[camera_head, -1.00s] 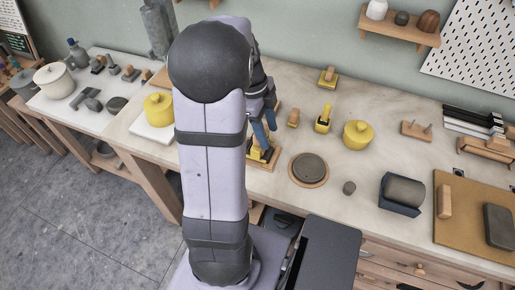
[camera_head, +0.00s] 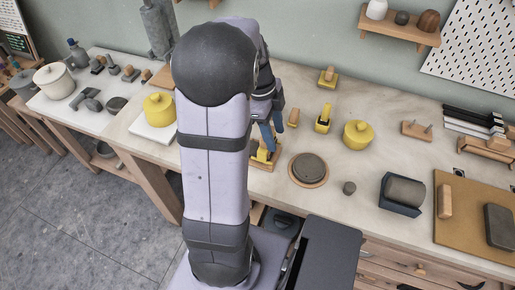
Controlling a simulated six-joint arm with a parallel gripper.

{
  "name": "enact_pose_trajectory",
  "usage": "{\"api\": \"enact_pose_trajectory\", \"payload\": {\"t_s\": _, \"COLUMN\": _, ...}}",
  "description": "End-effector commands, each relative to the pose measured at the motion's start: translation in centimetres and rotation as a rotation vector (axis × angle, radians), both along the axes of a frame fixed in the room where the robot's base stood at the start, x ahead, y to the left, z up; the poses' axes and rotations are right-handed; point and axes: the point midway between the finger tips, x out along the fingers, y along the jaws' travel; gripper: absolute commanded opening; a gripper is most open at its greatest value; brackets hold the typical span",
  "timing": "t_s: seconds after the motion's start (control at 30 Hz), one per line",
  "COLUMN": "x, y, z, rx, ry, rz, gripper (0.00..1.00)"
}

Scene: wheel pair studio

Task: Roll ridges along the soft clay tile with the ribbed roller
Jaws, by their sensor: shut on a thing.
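My gripper (camera_head: 272,132) shows its blue fingers behind my arm, low over the left middle of the bench. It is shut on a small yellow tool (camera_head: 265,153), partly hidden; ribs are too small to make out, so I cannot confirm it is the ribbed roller. The tool is at a wooden board (camera_head: 262,166), whose left side is behind my arm. I cannot tell whether it touches the surface there. A dark grey slab (camera_head: 499,226) lies on a tan board (camera_head: 463,235) at the right; I cannot tell whether it is the clay tile.
A similar yellow tool (camera_head: 324,119) and a small wooden block (camera_head: 293,117) stand right of my gripper.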

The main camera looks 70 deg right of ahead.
Motion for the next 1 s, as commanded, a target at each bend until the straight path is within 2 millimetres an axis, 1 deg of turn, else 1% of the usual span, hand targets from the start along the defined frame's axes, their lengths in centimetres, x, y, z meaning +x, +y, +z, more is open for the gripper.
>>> {"api": "enact_pose_trajectory", "payload": {"t_s": 0.2, "x": 2.1, "y": 0.0, "z": 0.0, "rx": 0.0, "ry": -0.001, "rz": 0.002, "gripper": 0.15}}
{"api": "enact_pose_trajectory", "payload": {"t_s": 0.4, "x": 3.4, "y": 0.0, "z": 0.0, "rx": 0.0, "ry": -0.001, "rz": 0.001, "gripper": 0.15}}
{"api": "enact_pose_trajectory", "payload": {"t_s": 0.53, "x": 3.7, "y": 0.0, "z": 0.0, "rx": 0.0, "ry": -0.001, "rz": 0.0, "gripper": 0.15}}
{"api": "enact_pose_trajectory", "payload": {"t_s": 0.87, "x": 3.7, "y": 0.0, "z": 0.0, "rx": 0.0, "ry": -0.001, "rz": 0.0, "gripper": 0.15}}
{"api": "enact_pose_trajectory", "payload": {"t_s": 1.0, "x": 4.2, "y": 0.0, "z": 0.0, "rx": 0.0, "ry": -0.001, "rz": 0.001, "gripper": 0.15}}
